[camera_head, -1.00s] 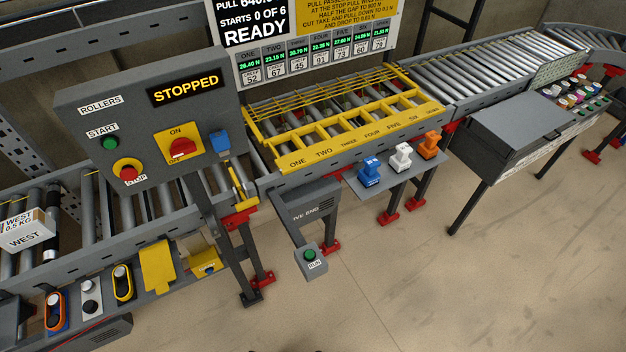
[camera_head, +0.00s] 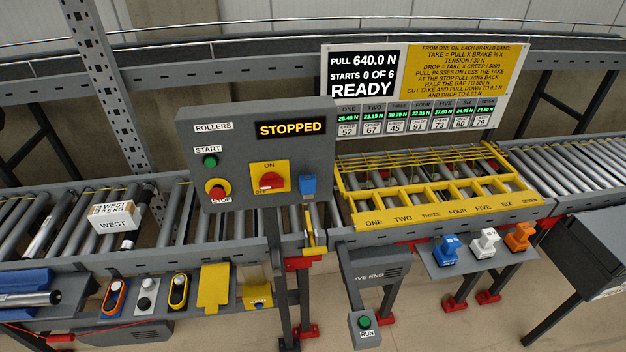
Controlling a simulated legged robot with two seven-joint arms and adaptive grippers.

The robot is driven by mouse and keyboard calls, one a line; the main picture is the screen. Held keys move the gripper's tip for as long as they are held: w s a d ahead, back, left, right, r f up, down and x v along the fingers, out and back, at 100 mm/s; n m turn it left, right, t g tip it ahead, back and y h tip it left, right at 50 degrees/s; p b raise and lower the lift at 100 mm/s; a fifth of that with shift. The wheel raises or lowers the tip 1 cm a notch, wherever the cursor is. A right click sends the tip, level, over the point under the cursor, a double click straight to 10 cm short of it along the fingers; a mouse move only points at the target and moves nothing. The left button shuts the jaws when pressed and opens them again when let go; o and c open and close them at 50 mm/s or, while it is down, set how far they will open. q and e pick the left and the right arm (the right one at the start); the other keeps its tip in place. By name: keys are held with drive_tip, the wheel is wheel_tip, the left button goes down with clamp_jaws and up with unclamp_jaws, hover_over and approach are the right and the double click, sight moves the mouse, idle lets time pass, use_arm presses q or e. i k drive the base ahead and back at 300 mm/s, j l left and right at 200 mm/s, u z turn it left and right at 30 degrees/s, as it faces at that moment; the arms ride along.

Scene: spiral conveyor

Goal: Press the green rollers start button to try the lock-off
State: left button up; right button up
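The grey rollers control box (camera_head: 237,125) stands on a post left of centre in the head view. Its green start button (camera_head: 210,161) is under the START label, at the upper left of the panel. Below it is a red stop button (camera_head: 218,191) on a yellow ring. A red rotary isolator (camera_head: 270,181) on a yellow plate sits to the right, between ON and OFF marks. A blue padlock-like part (camera_head: 308,184) is at the panel's right edge. The display (camera_head: 291,128) reads STOPPED. Neither of my grippers shows in the view.
A roller conveyor runs behind the box, with a WEST carton (camera_head: 113,217) on it. A yellow guard frame (camera_head: 430,195) covers numbered lanes. A small green RUN button box (camera_head: 365,328) stands low in front. A tool shelf is at the lower left. The board reads READY.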

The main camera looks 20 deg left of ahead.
sight(210, 162)
drive_tip(key=u, duration=1.5)
